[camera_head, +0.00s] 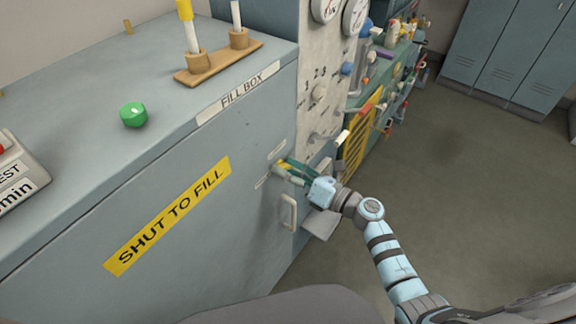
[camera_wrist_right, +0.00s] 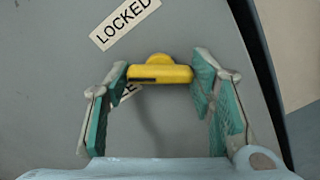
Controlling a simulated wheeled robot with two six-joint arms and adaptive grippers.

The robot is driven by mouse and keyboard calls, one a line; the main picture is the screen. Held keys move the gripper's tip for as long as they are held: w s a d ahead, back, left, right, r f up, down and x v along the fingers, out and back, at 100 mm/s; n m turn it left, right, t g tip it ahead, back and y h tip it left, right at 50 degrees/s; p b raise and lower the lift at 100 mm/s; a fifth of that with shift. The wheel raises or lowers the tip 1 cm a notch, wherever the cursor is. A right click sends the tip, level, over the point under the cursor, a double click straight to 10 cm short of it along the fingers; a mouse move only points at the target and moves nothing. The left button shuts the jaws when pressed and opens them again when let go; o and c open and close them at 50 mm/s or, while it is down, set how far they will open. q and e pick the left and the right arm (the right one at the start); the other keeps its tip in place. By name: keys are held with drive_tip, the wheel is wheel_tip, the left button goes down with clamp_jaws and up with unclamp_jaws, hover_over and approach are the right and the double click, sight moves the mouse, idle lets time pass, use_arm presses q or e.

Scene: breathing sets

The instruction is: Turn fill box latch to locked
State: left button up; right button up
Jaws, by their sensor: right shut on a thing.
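The fill box (camera_head: 230,215) is a grey-blue cabinet with a "FILL BOX" label on its top edge and a yellow "SHUT TO FILL" strip on its front. Its latch (camera_wrist_right: 160,74) is a yellow bar with a rounded hub, lying across between my fingers in the wrist view. My right gripper (camera_wrist_right: 160,80) is shut on the latch, one green-padded finger at each end. A "LOCKED" label (camera_wrist_right: 124,22) is above and left of the latch there. A second label (camera_wrist_right: 127,92) is partly hidden behind the latch. In the head view the gripper (camera_head: 284,170) covers most of the latch. My left gripper is out of view.
A pale handle (camera_head: 289,212) is on the box front just below my right gripper. A green knob (camera_head: 133,115) and a wooden stand (camera_head: 215,65) are on the box top. A gauge panel (camera_head: 318,85) stands beyond. The floor at the right (camera_head: 480,170) is clear.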

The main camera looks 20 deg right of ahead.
drive_tip(key=shift+m+p, duration=0.3)
drive_tip(key=shift+m, duration=0.5)
drive_tip(key=o, duration=1.2)
drive_tip(key=shift+c, duration=0.2)
drive_tip(key=v, duration=1.2)
